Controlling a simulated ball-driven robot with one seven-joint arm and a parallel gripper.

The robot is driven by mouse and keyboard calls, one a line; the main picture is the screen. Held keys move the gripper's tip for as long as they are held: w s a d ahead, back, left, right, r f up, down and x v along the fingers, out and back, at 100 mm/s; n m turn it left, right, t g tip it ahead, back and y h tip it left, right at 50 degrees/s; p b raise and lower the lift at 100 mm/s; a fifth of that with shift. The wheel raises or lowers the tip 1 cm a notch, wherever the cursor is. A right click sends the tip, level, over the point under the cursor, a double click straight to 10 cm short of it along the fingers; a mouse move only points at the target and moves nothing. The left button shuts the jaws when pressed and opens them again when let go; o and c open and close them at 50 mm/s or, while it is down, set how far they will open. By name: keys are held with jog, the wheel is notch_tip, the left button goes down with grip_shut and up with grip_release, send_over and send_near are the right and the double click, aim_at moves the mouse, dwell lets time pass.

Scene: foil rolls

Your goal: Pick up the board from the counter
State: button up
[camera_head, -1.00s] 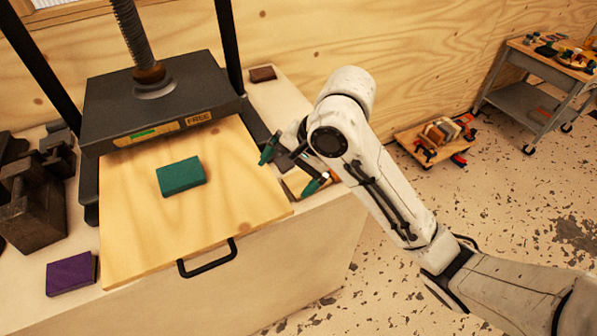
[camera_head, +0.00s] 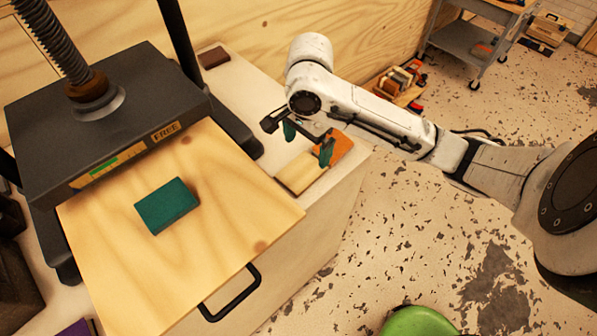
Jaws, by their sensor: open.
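My gripper (camera_head: 307,143) is open with green fingertips. It hangs over the far part of the board, pointing down, and nothing shows between the fingers. The right finger overlaps the board in the picture; I cannot tell whether it touches. My gripper and arm hide some of the board's far side.
Left stands a dark press (camera_head: 140,125) labelled FREE, with a large wooden tray (camera_head: 230,215) with a black handle and a green block (camera_head: 166,205) on it. A brown block (camera_head: 213,57) lies at the back. A green round object (camera_head: 418,322) is at the bottom. Floor lies right.

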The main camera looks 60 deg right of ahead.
aim_at(307, 167)
jog(key=shift+s+f, duration=0.15)
jog(key=shift+f, duration=3.15)
jog(key=shift+c, duration=0.3)
jog(key=c, duration=0.9)
jog(key=shift+o, duration=0.2)
jog(key=shift+r, duration=0.15)
